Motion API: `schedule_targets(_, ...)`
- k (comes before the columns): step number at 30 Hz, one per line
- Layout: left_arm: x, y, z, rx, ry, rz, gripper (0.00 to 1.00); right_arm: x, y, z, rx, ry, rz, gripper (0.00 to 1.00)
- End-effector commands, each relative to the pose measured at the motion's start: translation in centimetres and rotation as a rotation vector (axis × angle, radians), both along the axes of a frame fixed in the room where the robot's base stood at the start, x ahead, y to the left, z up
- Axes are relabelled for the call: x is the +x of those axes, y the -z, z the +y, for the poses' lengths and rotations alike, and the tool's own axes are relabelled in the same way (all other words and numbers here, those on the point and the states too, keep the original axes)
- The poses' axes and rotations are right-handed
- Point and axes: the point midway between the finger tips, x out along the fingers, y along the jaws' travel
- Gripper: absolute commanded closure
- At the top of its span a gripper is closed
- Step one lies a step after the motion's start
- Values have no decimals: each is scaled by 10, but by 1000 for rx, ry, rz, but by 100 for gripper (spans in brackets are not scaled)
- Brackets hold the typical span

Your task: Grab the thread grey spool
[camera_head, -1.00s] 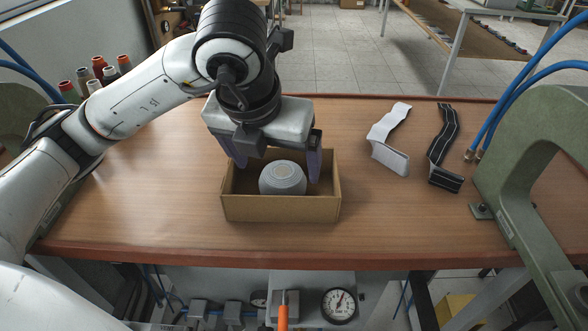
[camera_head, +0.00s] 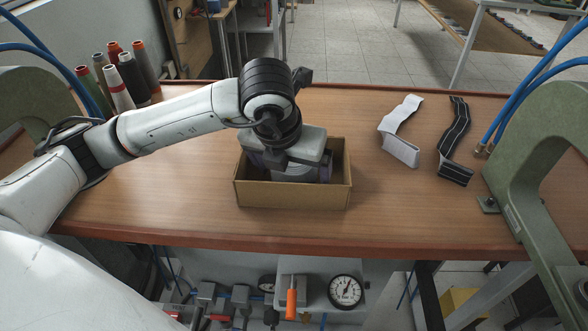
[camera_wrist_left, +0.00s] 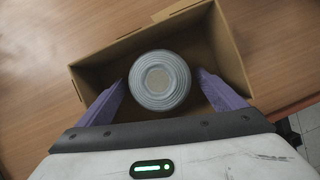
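The grey thread spool (camera_wrist_left: 160,80) stands in an open cardboard box (camera_head: 292,195) on the wooden table. In the head view my left gripper (camera_head: 295,172) reaches down into the box and hides most of the spool. The left wrist view shows my left gripper (camera_wrist_left: 162,84) open, with one purple finger on each side of the spool. A small gap shows between each finger and the spool, so it is not held. My right gripper is not in view.
Several thread cones (camera_head: 128,77) stand at the back left. A white strip (camera_head: 401,132) and a black striped strip (camera_head: 453,145) lie right of the box. A green machine frame (camera_head: 540,140) stands at the right edge. The table in front of the box is clear.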

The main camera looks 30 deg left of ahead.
Motion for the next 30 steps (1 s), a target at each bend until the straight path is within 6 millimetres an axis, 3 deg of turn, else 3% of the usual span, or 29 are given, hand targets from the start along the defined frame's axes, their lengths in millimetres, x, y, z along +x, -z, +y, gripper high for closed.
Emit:
schedule_targets(1,0,0,0,0,0,0,17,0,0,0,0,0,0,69)
schedule_targets(9,0,-1,0,-1,-1,-2,58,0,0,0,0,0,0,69)
schedule_targets(17,1,-6,0,-1,-1,-4,58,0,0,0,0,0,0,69)
schedule_targets(30,1,-84,-1,-2,1,-6,58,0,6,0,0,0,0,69)
